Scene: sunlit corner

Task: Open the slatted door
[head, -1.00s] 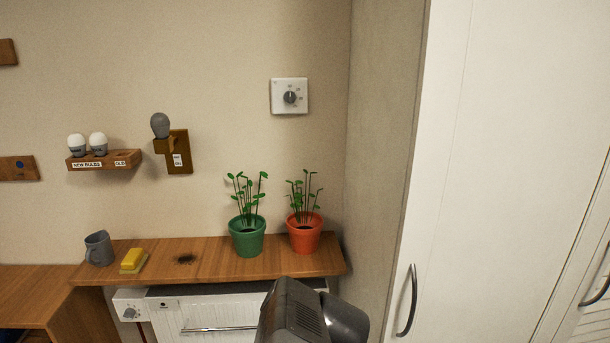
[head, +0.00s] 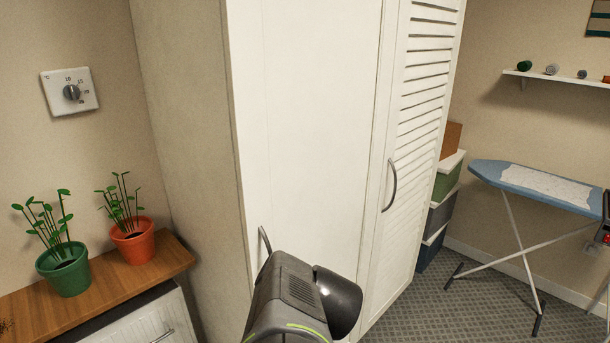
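The slatted door (head: 421,110) is white, with horizontal louvres, and stands right of centre in the head view. It looks shut. Its curved grey handle (head: 390,185) sits near its left edge. To its left is a plain white door (head: 310,120) with its own grey handle (head: 264,241), partly hidden behind my arm. My dark grey arm shows at the bottom centre, in front of the plain door. My gripper itself cannot be made out in this view.
A wooden shelf (head: 150,268) with a green pot (head: 64,270) and an orange pot (head: 133,243) is at left. Stacked boxes (head: 436,215) stand right of the cabinet. A blue ironing board (head: 540,187) stands farther right. Carpeted floor (head: 410,313) lies open before the slatted door.

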